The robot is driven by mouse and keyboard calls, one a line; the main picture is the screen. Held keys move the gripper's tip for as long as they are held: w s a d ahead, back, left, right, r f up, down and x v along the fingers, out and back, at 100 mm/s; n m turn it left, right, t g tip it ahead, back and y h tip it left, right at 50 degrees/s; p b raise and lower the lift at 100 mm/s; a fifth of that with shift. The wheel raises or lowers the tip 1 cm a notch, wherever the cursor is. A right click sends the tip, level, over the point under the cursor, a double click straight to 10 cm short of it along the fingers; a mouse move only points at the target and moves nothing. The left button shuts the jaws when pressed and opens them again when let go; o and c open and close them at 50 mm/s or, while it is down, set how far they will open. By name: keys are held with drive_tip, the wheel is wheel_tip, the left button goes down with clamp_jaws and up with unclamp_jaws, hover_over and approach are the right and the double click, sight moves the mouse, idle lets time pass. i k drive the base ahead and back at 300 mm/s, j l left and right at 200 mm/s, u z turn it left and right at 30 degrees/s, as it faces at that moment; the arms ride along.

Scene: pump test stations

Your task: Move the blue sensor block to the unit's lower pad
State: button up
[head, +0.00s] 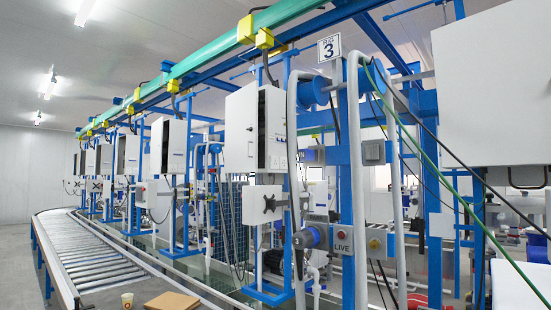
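My gripper is not in view. I cannot make out a blue sensor block for certain among the many blue parts. The nearest unit, below the sign with a 3 (329,48), has a white cabinet (241,130) on a blue frame. I cannot tell which surface is the lower pad.
A roller conveyor (95,262) runs along the left. A cardboard piece (171,301) and a paper cup (127,301) are at its near end. Green and black cables (437,170) hang across the right side. The grey floor (25,275) at far left looks clear.

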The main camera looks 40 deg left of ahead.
sight(305, 156)
drive_tip(key=j, duration=0.55)
drive_tip(key=i+j+u, duration=0.1)
drive_tip(key=j, duration=0.45)
drive_tip(key=i+j, duration=0.1)
drive_tip(key=j, duration=0.45)
drive_tip(key=i+j+u, duration=0.1)
drive_tip(key=j, duration=0.45)
drive_tip(key=i+j, duration=0.1)
drive_tip(key=j, duration=0.45)
drive_tip(key=i+j+u, duration=0.1)
drive_tip(key=j, duration=0.45)
drive_tip(key=i+j, duration=0.15)
drive_tip(key=j, duration=0.4)
drive_tip(key=i+j+u, duration=0.1)
drive_tip(key=j, duration=0.4)
